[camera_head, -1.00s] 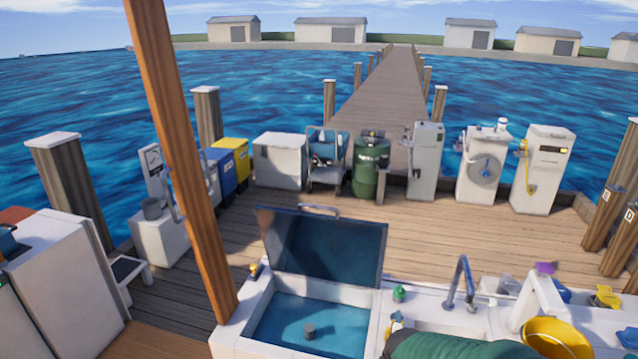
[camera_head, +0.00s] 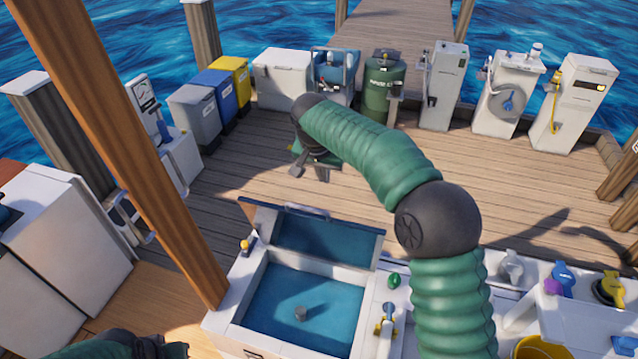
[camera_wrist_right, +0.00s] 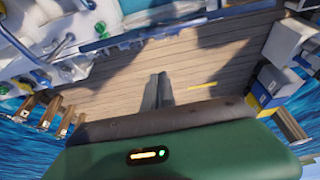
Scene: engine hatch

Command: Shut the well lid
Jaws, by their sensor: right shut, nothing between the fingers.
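The well lid (camera_head: 325,238) stands raised at the back edge of the well, its dark blue inner face toward me. A handle (camera_head: 305,210) sits on its upper edge. The open well (camera_head: 270,300) has a blue inside and a small grey round piece (camera_head: 301,313) on its floor. My right arm reaches over the counter, and my right gripper (camera_head: 310,172) is beyond the lid, above the deck and apart from the lid. Its fingers are together and empty in the right wrist view (camera_wrist_right: 158,90). Part of my left arm shows at the bottom left; its gripper is not visible.
A wooden post (camera_head: 120,150) rises left of the well. A green object (camera_head: 394,281) and a tap (camera_head: 387,315) are on the counter at right. Cabinets, bins and a green tank (camera_head: 384,85) line the far deck edge. The deck (camera_head: 250,150) behind the lid is clear.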

